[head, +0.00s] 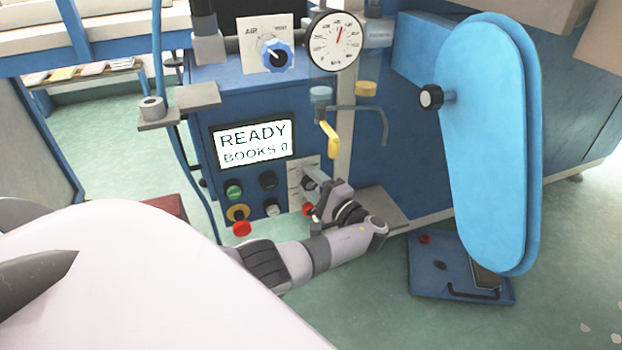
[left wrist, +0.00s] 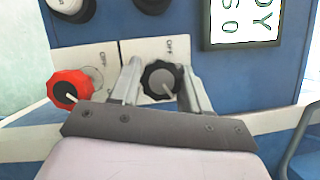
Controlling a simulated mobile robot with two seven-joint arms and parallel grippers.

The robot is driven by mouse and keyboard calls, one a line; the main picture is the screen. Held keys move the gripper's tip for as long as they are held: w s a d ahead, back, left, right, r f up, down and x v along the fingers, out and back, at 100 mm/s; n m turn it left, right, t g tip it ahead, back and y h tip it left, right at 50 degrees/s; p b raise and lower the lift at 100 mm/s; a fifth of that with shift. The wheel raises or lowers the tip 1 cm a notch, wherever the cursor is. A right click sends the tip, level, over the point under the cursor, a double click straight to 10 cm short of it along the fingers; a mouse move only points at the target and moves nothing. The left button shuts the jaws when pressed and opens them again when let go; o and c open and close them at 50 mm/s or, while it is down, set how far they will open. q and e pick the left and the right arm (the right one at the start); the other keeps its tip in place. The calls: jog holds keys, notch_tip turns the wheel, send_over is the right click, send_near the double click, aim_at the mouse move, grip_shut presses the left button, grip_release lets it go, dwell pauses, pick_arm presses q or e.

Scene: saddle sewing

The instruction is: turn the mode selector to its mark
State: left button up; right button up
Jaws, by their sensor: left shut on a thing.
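The mode selector, a black fluted knob with a grey centre (left wrist: 162,78), sits on a white plate with small lettering in the left wrist view. My left gripper (left wrist: 160,88) has one finger on each side of this knob and is shut on it. In the head view my left gripper (head: 314,186) reaches the white plates at the lower right of the blue cabinet and covers most of the knob. A short pale line shows on the knob; I cannot read its mark clearly. My right gripper is not in view.
A red knob (left wrist: 70,88) sits close beside the gripped knob. The display (head: 253,143) reads READY, BOOKS 0. A blue AIR knob (head: 277,55), a gauge (head: 334,41) and a yellow handle (head: 330,138) are above. A large blue padded arm (head: 493,140) stands at right.

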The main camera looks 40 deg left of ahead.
aim_at(314, 185)
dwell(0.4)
pick_arm(q)
jog(key=o, duration=1)
jog(key=shift+c, duration=0.2)
jog(key=d, duration=0.7)
jog(key=shift+s+f, duration=0.4)
